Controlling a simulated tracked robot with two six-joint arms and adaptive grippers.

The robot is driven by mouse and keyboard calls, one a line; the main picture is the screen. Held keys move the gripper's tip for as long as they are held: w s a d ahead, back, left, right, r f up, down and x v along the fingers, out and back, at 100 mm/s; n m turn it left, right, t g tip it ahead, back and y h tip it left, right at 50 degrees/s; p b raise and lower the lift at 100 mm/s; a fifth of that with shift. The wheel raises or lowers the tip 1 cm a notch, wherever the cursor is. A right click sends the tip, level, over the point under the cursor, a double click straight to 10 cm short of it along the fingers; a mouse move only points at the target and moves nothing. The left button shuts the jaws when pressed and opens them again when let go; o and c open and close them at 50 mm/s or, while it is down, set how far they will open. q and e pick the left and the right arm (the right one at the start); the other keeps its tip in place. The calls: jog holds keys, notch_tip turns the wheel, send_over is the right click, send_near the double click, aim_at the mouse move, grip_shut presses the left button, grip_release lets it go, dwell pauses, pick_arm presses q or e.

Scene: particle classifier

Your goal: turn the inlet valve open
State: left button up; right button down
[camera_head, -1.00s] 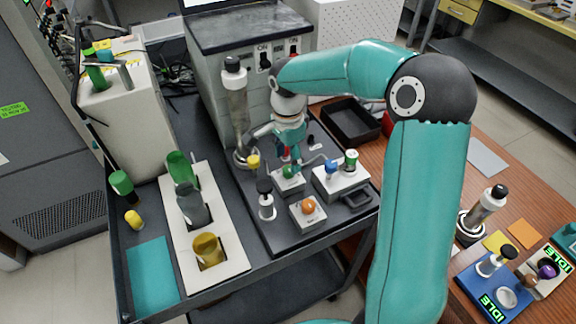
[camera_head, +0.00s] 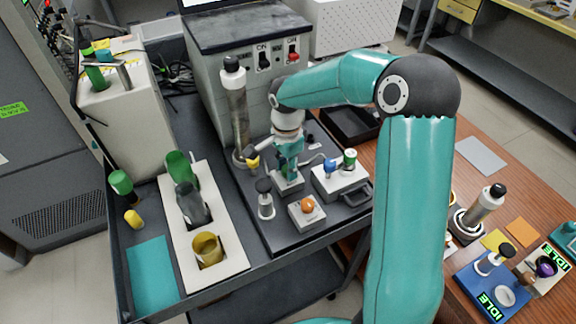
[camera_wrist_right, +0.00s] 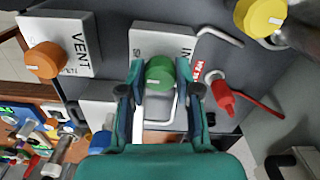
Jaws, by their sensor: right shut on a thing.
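The inlet valve is a round green knob (camera_wrist_right: 160,72) on a pale box (camera_wrist_right: 178,42), whose partly covered lettering starts with "IN" in the right wrist view. My right gripper (camera_wrist_right: 160,82) is shut on the green knob, with one finger on each side of it. In the head view the gripper (camera_head: 288,170) points down over the pale inlet box (camera_head: 287,187) and hides the knob. My left gripper is not in view.
The vent box with an orange knob (camera_head: 307,205) stands in front of the inlet box. A box with a blue knob (camera_head: 330,168) is close on the right. A yellow knob (camera_head: 252,158) and a tall clear column (camera_head: 236,110) stand at the left.

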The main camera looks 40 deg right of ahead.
jog(key=shift+s+d, duration=0.1)
jog(key=shift+d, duration=0.05)
jog(key=shift+n, duration=0.4)
jog(key=n+b, duration=0.1)
jog(key=n, duration=0.1)
jog(key=shift+f+n, duration=0.1)
jog(key=shift+n, duration=0.3)
jog(key=n+b, duration=0.1)
jog(key=n, duration=0.3)
jog(key=shift+a, duration=0.2)
jog(key=n, duration=0.5)
jog(key=shift+n+b, duration=0.3)
jog(key=shift+n, duration=0.1)
jog(key=n, duration=0.4)
jog(key=shift+n, duration=0.3)
jog(key=shift+s, duration=0.1)
